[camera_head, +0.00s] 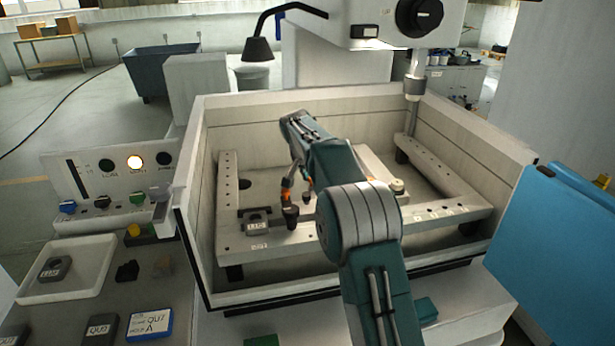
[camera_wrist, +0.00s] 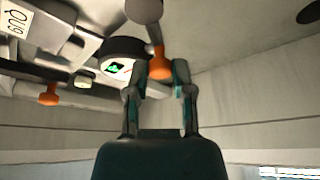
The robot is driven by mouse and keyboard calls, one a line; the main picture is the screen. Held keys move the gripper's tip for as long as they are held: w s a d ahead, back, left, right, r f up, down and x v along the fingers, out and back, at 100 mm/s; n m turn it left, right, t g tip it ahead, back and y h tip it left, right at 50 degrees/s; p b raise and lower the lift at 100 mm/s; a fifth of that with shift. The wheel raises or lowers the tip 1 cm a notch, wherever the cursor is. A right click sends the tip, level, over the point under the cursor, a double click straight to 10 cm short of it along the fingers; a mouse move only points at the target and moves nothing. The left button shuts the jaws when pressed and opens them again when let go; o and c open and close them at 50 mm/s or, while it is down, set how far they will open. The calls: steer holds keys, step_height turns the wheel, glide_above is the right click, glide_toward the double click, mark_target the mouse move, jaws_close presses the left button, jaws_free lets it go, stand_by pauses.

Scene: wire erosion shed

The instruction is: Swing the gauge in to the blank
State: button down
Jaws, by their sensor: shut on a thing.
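My gripper (camera_wrist: 160,78) is shut on an orange-tipped handle (camera_wrist: 161,62) in the wrist view. Just left of the fingers is a round dial gauge (camera_wrist: 116,69), with a dark rim and a pale face with green and red marks. In the head view my arm reaches into the open tank and hides most of the gripper; an orange part (camera_head: 287,195) shows by its end, above a dark round piece (camera_head: 290,217). A grey labelled block (camera_head: 257,224) sits on the tank's frame to the left. I cannot tell whether it is the blank.
The tank's pale walls (camera_head: 186,215) surround the work frame (camera_head: 290,240). A machine head (camera_head: 380,22) with a nozzle (camera_head: 415,85) hangs above the back right. A control panel (camera_head: 110,180), a white tray (camera_head: 95,255) and a blue panel (camera_head: 560,235) flank the tank.

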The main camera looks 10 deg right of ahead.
steer(key=shift+s+d+f+m, duration=0.1)
steer(key=shift+f+m, duration=0.1)
steer(key=shift+m, duration=0.4)
steer(key=shift+g, duration=0.3)
steer(key=shift+c, duration=2.4)
jaws_free()
steer(key=shift+r, duration=0.15)
steer(key=v, duration=1.1)
steer(key=shift+a+r, duration=0.25)
steer(key=shift+a, duration=0.1)
steer(key=shift+s, duration=0.15)
